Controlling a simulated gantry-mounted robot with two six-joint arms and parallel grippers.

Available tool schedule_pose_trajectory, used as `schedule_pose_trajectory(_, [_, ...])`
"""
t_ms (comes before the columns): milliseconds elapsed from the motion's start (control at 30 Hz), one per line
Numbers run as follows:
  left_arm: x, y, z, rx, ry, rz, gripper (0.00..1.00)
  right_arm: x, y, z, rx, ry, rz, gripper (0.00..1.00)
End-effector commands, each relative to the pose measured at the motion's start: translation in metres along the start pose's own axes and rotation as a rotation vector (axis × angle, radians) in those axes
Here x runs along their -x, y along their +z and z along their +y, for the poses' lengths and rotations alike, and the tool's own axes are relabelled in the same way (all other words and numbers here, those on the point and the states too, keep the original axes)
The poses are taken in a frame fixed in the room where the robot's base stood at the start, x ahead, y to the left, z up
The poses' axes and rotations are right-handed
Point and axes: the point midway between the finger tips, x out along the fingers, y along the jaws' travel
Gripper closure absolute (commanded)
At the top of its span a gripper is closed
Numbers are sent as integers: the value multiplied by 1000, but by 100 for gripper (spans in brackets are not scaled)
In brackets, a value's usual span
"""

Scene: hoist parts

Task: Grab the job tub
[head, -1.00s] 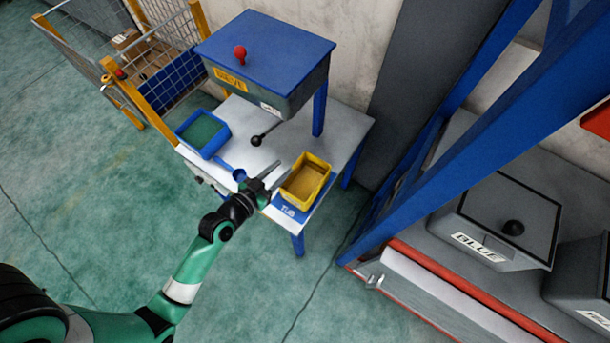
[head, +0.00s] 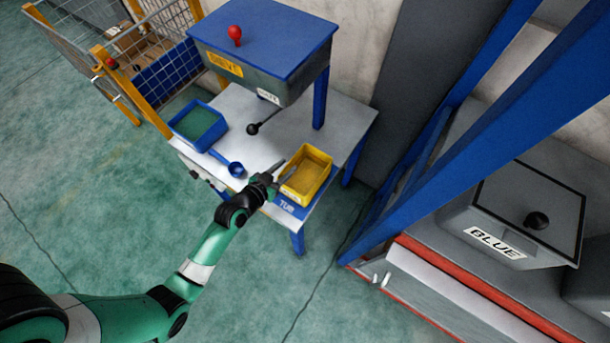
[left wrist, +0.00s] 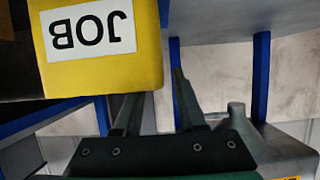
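The job tub (head: 306,176) is a yellow open tub at the front right corner of the small table, above a blue label. My left gripper (head: 277,171) is at its left side, with the fingers pointing toward the back of the table. In the left wrist view the tub's yellow wall with an upside-down "JOB" label (left wrist: 90,33) fills the upper left. The left gripper (left wrist: 157,105) is open there, its fingers apart with no object between them. The tub's corner hides one fingertip; I cannot tell whether they touch. My right gripper is not in view.
A blue tray (head: 198,125) and a blue scoop (head: 235,169) are on the white table (head: 285,118). A blue-topped box with a red knob (head: 235,36) stands over its back. A wire cage is at the left; a blue frame (head: 490,145) and grey "BLUE" bin (head: 525,215) at right.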

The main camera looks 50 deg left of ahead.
Motion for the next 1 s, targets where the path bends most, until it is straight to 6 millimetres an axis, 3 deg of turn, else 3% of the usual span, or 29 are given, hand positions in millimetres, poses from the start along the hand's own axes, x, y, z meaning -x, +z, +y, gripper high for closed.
schedule_pose_trajectory(100, [-24, 3, -3, 0, 0, 2, 60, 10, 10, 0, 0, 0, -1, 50])
schedule_pose_trajectory(200, [-36, 2, -3, -1, -1, 0, 60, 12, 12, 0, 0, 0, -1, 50])
schedule_pose_trajectory(433, [-38, 0, -3, 0, -1, 0, 60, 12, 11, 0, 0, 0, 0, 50])
schedule_pose_trajectory(467, [-38, 0, -3, 0, -1, 0, 62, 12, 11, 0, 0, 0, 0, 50])
schedule_pose_trajectory(667, [-38, 0, -3, 0, -1, 0, 98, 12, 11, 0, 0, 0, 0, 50])
schedule_pose_trajectory(1000, [-38, 0, -3, 0, -1, 0, 100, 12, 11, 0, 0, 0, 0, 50])
